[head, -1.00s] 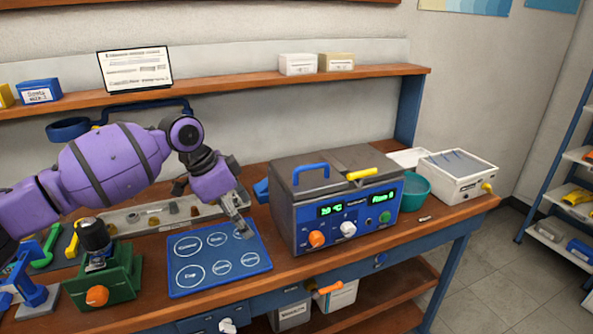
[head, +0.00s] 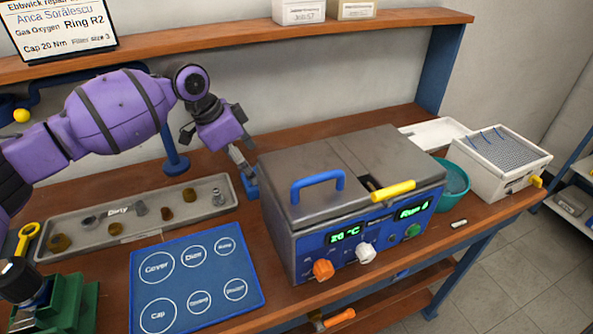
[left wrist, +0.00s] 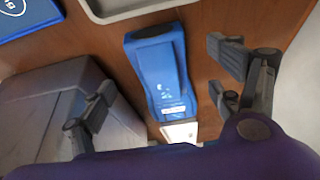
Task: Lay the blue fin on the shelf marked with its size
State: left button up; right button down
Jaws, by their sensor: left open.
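I cannot make out a blue fin for certain in either view. My left gripper (head: 240,160) is open and empty, at the left end of the grey bath, behind the blue mat. In the left wrist view the open fingers (left wrist: 162,82) are on either side of a blue device (left wrist: 158,75) with a dark end and white label, apart from it. That device shows partly in the head view (head: 249,183), beside the bath. A blue-framed shelf unit (head: 548,200) stands at the far right, cut off. No size mark is readable on it. My right gripper is not in view.
The grey bath (head: 345,170) with its blue handle fills the bench middle. A long tray (head: 130,228) of small parts and a blue circle-marked mat (head: 207,268) lie left. A teal bowl (head: 452,185) and white box (head: 500,165) stand right. Floor (head: 500,270) shows clear at right.

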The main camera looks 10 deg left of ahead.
pick_arm(q)
jog(key=shift+x, duration=2.5)
